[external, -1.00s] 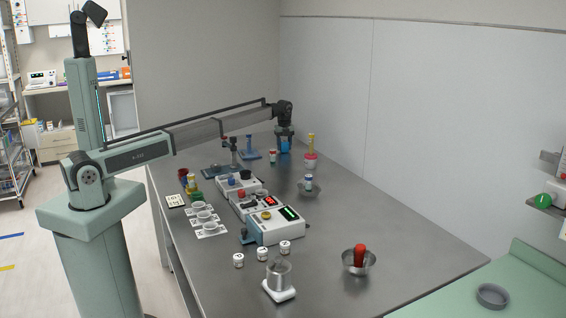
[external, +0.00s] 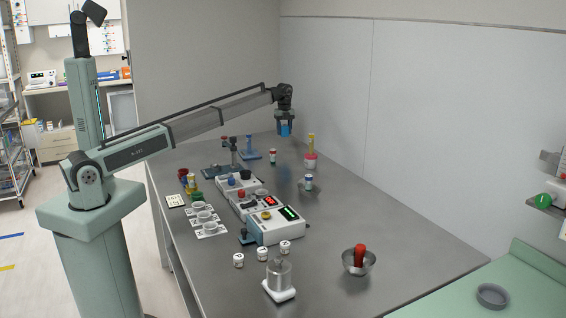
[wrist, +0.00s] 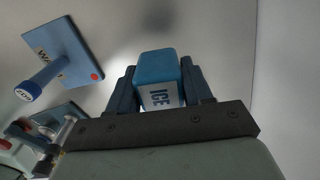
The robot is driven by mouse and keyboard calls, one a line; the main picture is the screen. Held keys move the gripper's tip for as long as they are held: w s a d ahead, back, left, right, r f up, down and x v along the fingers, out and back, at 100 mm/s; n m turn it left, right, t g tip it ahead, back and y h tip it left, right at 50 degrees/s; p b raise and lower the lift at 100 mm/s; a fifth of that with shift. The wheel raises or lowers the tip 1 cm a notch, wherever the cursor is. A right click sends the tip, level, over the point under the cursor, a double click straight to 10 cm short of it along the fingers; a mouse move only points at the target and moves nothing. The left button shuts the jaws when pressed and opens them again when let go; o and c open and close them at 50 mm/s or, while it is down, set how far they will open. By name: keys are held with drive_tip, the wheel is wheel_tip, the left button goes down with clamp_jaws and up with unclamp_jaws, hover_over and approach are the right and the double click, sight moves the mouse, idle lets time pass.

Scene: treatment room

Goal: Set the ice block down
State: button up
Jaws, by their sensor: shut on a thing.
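The ice block (external: 285,130) is a blue block with a white label. In the wrist view the block (wrist: 160,72) sits between the two fingers, with "ICE" readable on its label. My gripper (external: 285,121) is shut on it and holds it in the air above the far part of the grey table (external: 400,235). A soft shadow or reflection lies on the table below the block, with clear space between them.
A blue stand (external: 250,148) with an upright post is left of the block; it also shows in the wrist view (wrist: 72,55). A pink-based yellow tube (external: 311,152) and a small vial (external: 273,157) stand nearby. A metal bowl (external: 346,262) holds a red object. The right middle of the table is clear.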

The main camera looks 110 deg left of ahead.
wheel_tip(320, 180, up, 13)
drive_tip(key=w+d+m, duration=0.5)
drive_tip(key=w+d, duration=1.8)
drive_tip(key=w, duration=0.1)
drive_tip(key=m, duration=0.6)
hover_over(343, 226)
drive_tip(key=shift+d+f, duration=0.15)
drive_tip(key=shift+f, duration=10.5)
drive_tip(key=shift+f, duration=0.15)
drive_tip(key=o, duration=1.1)
drive_tip(key=shift+c, duration=0.2)
